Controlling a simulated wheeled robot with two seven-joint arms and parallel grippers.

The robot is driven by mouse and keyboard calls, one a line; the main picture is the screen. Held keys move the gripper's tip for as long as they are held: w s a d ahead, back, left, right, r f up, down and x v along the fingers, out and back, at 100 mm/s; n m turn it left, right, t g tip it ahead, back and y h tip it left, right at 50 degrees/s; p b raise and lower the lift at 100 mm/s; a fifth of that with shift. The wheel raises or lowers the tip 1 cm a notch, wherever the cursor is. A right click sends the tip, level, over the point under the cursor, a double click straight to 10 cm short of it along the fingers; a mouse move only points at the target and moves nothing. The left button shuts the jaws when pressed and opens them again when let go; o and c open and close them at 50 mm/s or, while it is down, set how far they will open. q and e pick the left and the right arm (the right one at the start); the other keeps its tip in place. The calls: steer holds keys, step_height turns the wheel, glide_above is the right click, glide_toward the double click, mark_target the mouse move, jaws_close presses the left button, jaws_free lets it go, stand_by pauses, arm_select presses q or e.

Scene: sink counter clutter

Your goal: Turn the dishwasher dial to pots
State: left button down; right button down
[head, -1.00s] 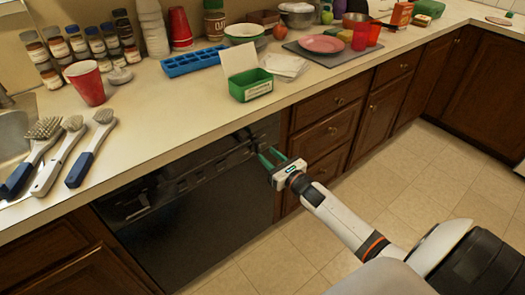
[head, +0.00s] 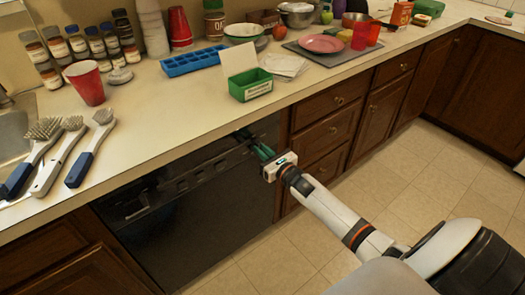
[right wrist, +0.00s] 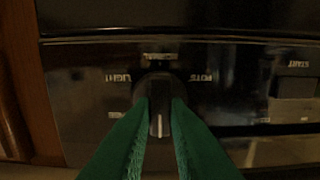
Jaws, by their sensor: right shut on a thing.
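The black dishwasher (head: 205,225) is under the counter in the head view. Its dial (right wrist: 157,92) is a black knob with a pale line on its grip bar, upright in the right wrist view. The label "POTS" (right wrist: 201,78) appears upside down to the right of the dial, and "LIGHT" (right wrist: 118,78) to the left. A third label above it is unreadable. My right gripper (head: 256,145) is at the dishwasher's top right, its green fingers (right wrist: 160,112) shut on the dial from both sides. The fingers hide the dial in the head view. My left gripper is not in view.
A panel button marked "START" (right wrist: 296,86) is at the right of the wrist view. The counter edge is just above my right gripper, with a green box (head: 250,86) and blue tray (head: 194,62) on top. The floor (head: 400,180) in front is clear.

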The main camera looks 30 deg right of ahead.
steer(key=shift+m, duration=0.3)
steer(key=m, duration=0.5)
steer(key=shift+d, duration=0.15)
steer(key=m, duration=0.6)
steer(key=shift+f+m+p, duration=0.1)
steer(key=shift+m+p, duration=0.2)
steer(key=shift+p, duration=0.05)
steer(key=m+p, duration=0.1)
steer(key=m, duration=0.5)
steer(key=shift+d+m, duration=0.1)
steer(key=shift+m, duration=0.2)
steer(key=m, duration=1.9)
steer(key=a+m, duration=0.1)
steer(key=m, duration=0.9)
steer(key=shift+s+f, duration=0.1)
steer(key=shift+f, duration=0.2)
